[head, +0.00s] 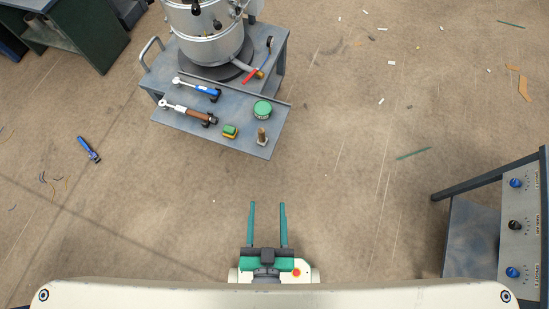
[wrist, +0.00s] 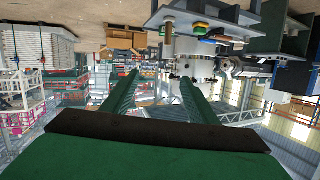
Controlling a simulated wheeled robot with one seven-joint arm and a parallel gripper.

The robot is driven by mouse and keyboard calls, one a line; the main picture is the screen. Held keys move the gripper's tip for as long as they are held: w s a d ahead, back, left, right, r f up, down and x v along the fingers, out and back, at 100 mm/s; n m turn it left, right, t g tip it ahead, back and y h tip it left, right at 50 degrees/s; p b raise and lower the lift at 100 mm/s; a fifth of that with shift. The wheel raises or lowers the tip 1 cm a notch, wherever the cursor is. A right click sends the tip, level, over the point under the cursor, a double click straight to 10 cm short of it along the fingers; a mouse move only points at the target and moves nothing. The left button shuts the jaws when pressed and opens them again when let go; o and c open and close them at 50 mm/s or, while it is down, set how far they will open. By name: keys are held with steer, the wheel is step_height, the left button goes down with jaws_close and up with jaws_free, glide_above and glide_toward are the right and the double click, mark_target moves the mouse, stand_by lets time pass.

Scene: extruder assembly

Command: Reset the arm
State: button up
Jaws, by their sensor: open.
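My gripper (head: 267,207) is open and empty in the head view. Its two green fingers are spread apart above bare floor at the bottom middle, pointing toward the cart. In the wrist view the two fingers (wrist: 157,88) are also apart, with nothing between them. That view appears upside down and looks out across the hall.
A grey cart (head: 170,120) holds a metal vessel (head: 210,40), a blue-handled tool (head: 198,88), a brown-handled tool (head: 188,113) and a green round container (head: 262,110). A control panel (head: 518,225) stands at right. A blue tool (head: 88,148) lies on the floor.

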steer(key=shift+s+d+r+n, duration=0.5)
steer(key=shift+s+d+r, duration=0.5)
steer(key=shift+s, duration=0.2)
